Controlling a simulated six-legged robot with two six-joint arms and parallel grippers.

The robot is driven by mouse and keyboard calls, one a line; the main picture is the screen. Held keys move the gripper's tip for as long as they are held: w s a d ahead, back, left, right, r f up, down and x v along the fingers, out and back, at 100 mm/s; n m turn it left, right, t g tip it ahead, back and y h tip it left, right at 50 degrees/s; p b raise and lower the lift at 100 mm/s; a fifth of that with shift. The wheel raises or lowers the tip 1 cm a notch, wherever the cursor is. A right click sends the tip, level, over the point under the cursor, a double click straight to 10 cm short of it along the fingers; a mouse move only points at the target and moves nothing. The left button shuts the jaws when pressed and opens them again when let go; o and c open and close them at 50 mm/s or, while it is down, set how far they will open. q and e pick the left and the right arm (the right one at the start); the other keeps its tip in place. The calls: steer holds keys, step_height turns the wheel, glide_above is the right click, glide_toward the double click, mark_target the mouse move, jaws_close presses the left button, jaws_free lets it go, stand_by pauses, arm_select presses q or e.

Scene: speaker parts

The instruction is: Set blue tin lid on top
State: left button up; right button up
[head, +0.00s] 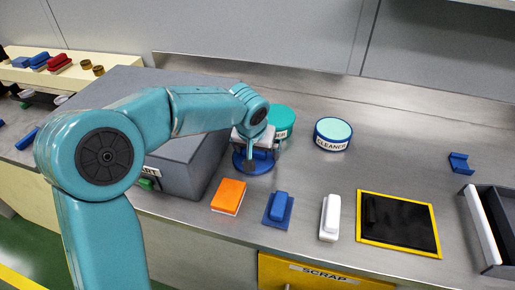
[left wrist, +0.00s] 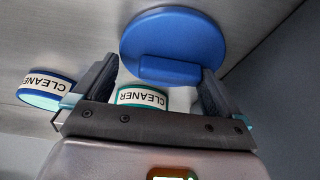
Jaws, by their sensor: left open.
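The blue tin lid (head: 240,166) lies on the steel bench below my left gripper (head: 257,152), which partly hides it. In the left wrist view the lid is a round blue disc (left wrist: 173,32) with a raised grip block. My left gripper (left wrist: 158,72) is open there, its fingers spread to either side of the block; I cannot tell whether they touch it. The blue tin (head: 333,137), labelled CLEANER, stands to the right with a pale teal top; it also shows in the left wrist view (left wrist: 45,88). My right gripper is not in view.
A teal CLEANER tin (head: 284,118) stands close behind my gripper. A grey box (head: 185,165) is to the left. An orange block (head: 229,196), a blue part (head: 278,209), a white part (head: 330,217) and a yellow-edged black mat (head: 399,224) lie in front.

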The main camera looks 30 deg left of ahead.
arm_select(q)
steer(key=shift+r, duration=0.35)
steer(key=p+v, duration=0.1)
steer(key=v, duration=1)
steer(key=shift+s+r+p, duration=0.2)
steer(key=shift+r+p, duration=0.1)
steer(key=shift+p, duration=0.05)
